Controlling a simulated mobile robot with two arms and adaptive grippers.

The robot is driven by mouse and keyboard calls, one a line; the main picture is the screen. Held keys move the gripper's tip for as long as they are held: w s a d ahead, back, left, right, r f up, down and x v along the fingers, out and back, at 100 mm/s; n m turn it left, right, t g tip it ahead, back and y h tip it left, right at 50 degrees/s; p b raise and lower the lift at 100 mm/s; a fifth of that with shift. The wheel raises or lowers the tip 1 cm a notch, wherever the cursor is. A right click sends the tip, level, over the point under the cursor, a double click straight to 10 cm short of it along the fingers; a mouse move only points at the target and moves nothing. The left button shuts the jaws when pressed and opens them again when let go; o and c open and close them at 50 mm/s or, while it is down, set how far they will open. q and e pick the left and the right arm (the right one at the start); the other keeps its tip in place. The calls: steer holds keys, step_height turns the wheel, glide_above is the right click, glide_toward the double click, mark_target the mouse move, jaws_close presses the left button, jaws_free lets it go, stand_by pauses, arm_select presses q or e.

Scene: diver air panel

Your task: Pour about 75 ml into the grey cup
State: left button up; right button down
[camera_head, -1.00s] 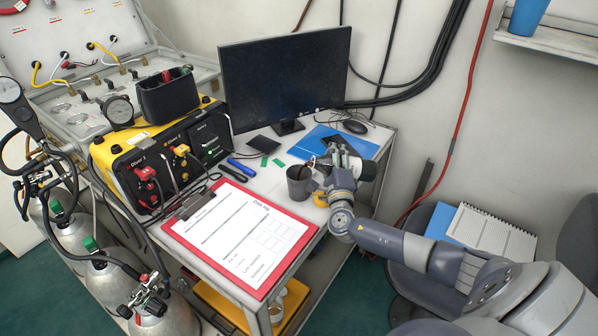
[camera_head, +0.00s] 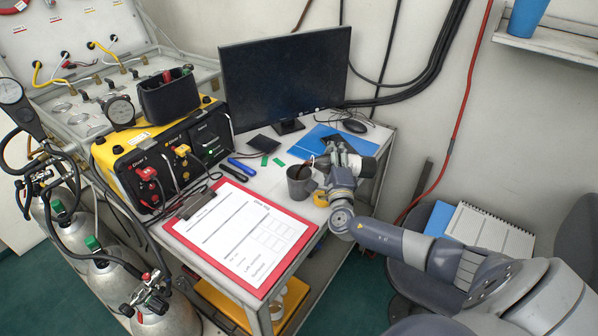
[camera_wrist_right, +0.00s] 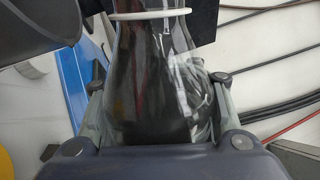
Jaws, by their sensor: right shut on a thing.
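The grey cup (camera_head: 299,186) stands on the desk behind the clipboard; its inside looks dark. It also shows at the upper left of the right wrist view (camera_wrist_right: 35,28). My right gripper (camera_head: 338,165) is just right of the cup and shut on a glass carafe (camera_wrist_right: 150,85) with dark liquid and a pale ring at its neck. In the head view the carafe is tilted toward the cup, its mouth close to the cup's rim, mostly hidden by my gripper. I cannot make out a stream or the level in the cup. My left gripper is not in view.
A clipboard with a white sheet (camera_head: 240,235) lies in front of the cup. A monitor (camera_head: 285,80) stands behind. The yellow diver panel (camera_head: 150,165) is at left, with blue and black pens (camera_head: 240,167) beside it. A mouse (camera_head: 354,126) lies near the back edge.

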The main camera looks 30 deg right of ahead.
steer(key=shift+r+n+p, duration=0.3)
stand_by(0.4)
steer(key=m, duration=0.3)
steer(key=r+m+g+h, duration=0.1)
steer(key=m, duration=0.3)
steer(key=shift+r, duration=0.15)
stand_by(1.8)
